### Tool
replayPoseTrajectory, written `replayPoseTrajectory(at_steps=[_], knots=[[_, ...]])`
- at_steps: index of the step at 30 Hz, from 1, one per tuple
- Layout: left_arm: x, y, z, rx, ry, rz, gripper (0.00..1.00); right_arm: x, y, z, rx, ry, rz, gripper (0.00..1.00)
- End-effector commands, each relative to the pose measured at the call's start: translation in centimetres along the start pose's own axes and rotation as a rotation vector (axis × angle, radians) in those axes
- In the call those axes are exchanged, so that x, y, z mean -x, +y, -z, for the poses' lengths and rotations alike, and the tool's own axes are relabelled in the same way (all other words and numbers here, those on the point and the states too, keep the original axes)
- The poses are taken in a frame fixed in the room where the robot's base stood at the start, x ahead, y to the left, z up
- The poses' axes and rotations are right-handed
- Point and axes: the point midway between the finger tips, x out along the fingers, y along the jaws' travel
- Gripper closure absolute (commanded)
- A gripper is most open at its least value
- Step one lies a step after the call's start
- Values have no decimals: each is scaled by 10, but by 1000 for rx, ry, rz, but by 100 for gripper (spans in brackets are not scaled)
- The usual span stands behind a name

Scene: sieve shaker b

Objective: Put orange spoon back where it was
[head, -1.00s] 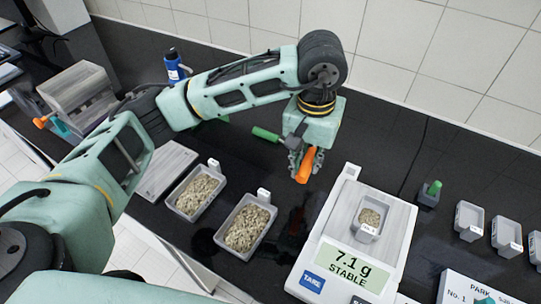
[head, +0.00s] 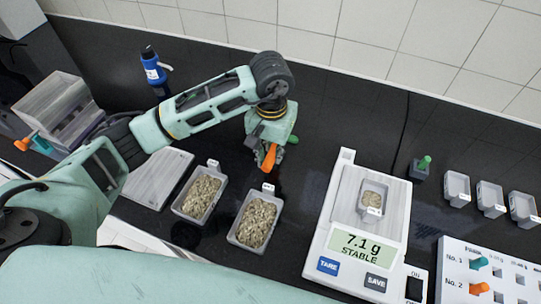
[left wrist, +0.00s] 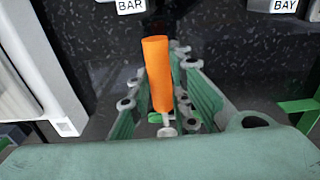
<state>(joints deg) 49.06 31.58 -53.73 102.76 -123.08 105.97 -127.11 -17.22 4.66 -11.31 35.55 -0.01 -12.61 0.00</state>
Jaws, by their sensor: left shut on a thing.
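My left gripper (head: 268,158) is shut on the orange spoon (head: 270,157), above the black counter behind the two grain trays. In the left wrist view the spoon's orange handle (left wrist: 158,75) stands between the gripper's fingers (left wrist: 165,120); its lower end is hidden. A dark spoon holder (head: 417,172) with a green handle (head: 425,162) sticking up stands right of the scale. My right gripper is in neither view now.
The scale (head: 318,232) reads 7.1 g STABLE and carries a small grain cup (head: 374,190). Two grain trays (head: 232,238) (head: 177,207) stand left of it. Several small cups (head: 457,185) stand at right. A blue bottle (head: 153,68) stands at the back left.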

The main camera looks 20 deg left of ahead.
Motion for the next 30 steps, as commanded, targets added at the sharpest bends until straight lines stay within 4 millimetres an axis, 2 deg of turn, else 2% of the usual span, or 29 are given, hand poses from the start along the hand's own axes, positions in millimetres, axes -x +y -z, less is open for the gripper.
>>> replayPoseTrajectory(at_steps=[4, 9, 12, 30], knots=[[-9, -3, -2, -1, -4, -1, 100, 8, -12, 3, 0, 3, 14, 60], [-34, -3, -3, 1, -4, 0, 100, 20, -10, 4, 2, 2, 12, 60], [-41, -3, -2, -2, 0, -1, 100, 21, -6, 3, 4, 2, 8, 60], [-51, -4, -2, -1, 2, 1, 100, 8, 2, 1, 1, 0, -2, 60]])
